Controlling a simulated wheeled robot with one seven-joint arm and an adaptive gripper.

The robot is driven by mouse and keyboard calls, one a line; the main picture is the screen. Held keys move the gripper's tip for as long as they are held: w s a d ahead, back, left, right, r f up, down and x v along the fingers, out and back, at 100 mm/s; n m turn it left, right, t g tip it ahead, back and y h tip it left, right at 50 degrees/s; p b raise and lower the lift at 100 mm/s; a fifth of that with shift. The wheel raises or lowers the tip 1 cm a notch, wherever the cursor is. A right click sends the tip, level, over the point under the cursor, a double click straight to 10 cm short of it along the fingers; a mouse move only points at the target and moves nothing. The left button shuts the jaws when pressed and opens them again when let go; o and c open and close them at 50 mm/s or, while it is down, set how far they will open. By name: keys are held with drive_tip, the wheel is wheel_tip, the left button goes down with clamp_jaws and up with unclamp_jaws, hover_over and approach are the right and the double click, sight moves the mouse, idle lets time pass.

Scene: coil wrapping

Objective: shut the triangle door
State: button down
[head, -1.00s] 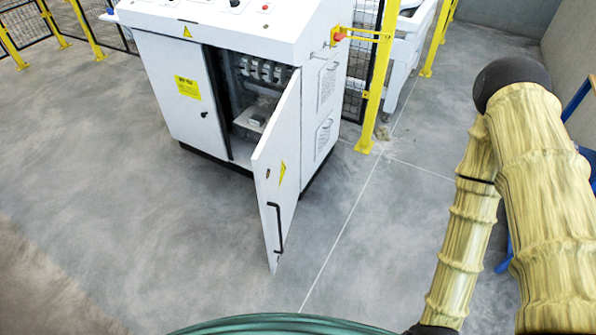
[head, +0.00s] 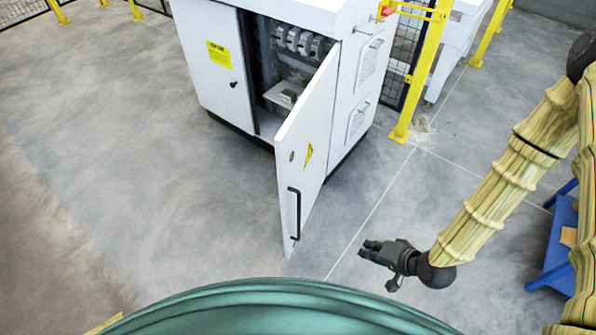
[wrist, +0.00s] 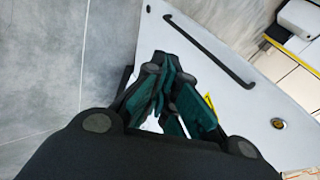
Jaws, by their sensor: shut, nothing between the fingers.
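The triangle door (head: 307,150) is a white cabinet door with a yellow warning triangle and a black bar handle (head: 296,212). It stands wide open, swung out toward me from the cabinet (head: 222,88), whose inside shows. My gripper (head: 368,249) is to the right of the door's free edge, apart from the handle in the head view. In the wrist view my gripper (wrist: 168,95) is shut and empty, with the white door (wrist: 215,75) beyond it. The handle (wrist: 210,45) shows above and to the right of the fingertips there.
A yellow post (head: 418,85) with mesh fence stands right of the cabinet. A blue stand (head: 558,245) is at the right edge. The floor (head: 130,130) left of the cabinet is clear. My green base fills the bottom of the head view.

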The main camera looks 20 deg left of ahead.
drive_tip(key=w+a+r+y+b, duration=0.3)
drive_tip(key=w+a+r+y, duration=0.2)
drive_tip(key=w+a+r, duration=0.15)
drive_tip(key=n+g+y+b, duration=0.2)
drive_tip(key=g+y+b, duration=0.1)
drive_tip(key=y, duration=0.2)
approach(288, 163)
drive_tip(key=a, duration=0.4)
drive_tip(key=w+a, duration=0.1)
drive_tip(key=a, duration=0.2)
drive_tip(key=shift+f, duration=0.4)
